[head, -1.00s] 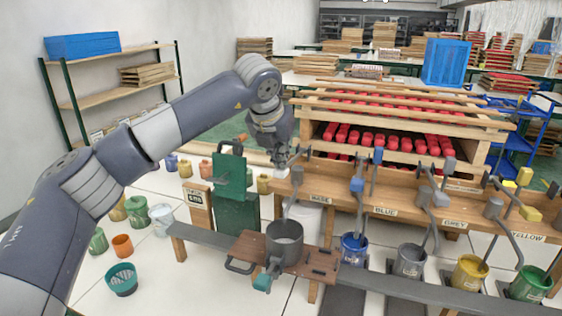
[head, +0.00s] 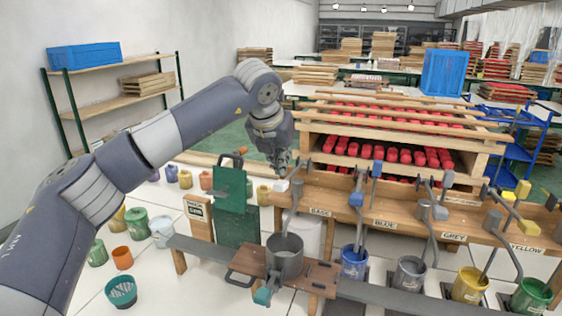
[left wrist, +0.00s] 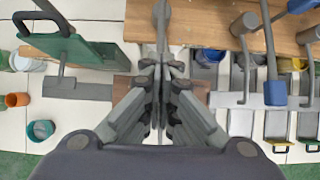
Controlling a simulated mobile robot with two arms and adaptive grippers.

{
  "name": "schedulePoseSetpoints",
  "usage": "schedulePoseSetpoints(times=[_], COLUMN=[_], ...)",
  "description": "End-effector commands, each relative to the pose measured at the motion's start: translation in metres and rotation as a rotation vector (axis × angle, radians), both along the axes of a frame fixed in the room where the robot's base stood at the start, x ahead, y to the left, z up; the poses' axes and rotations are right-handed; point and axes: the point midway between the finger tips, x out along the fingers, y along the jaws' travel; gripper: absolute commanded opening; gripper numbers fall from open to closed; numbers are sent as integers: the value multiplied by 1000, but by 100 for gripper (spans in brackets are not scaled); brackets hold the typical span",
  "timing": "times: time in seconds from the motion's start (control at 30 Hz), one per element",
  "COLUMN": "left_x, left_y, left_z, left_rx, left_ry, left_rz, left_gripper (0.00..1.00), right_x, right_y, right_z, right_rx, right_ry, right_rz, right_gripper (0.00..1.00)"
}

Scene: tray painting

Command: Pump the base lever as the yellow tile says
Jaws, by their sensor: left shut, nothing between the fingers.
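The base lever (head: 295,200) is a grey bent arm by the BASE label (head: 320,212) on the wooden dispenser bench (head: 352,196). My left gripper (head: 283,172) points down just above the lever's pale handle end, its fingers together and empty. In the left wrist view the fingertips (left wrist: 160,72) are close together, with a grey lever shaft (left wrist: 161,28) just beyond them. I cannot tell whether they touch it. A grey pot (head: 284,262) stands on a brown board below. I cannot make out a yellow tile. My right gripper is not in view.
Blue, grey and yellow levers follow to the right, above the blue bucket (head: 354,264), grey bucket (head: 410,274) and yellow bucket (head: 469,288). A green clip stand (head: 236,225) rises left of the gripper. Small pots stand on the floor at left.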

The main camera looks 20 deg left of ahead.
Motion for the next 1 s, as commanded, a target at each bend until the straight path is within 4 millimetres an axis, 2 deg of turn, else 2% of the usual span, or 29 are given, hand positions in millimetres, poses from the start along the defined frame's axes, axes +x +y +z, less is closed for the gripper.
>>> schedulePoseSetpoints(times=[1.0], left_x=[0], left_y=[0], left_z=[-75], left_rx=[1], left_ry=[1], left_rz=[1], left_gripper=[0], right_x=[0], right_y=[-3], right_z=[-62], right_rx=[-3], right_ry=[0], right_rz=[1], right_gripper=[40])
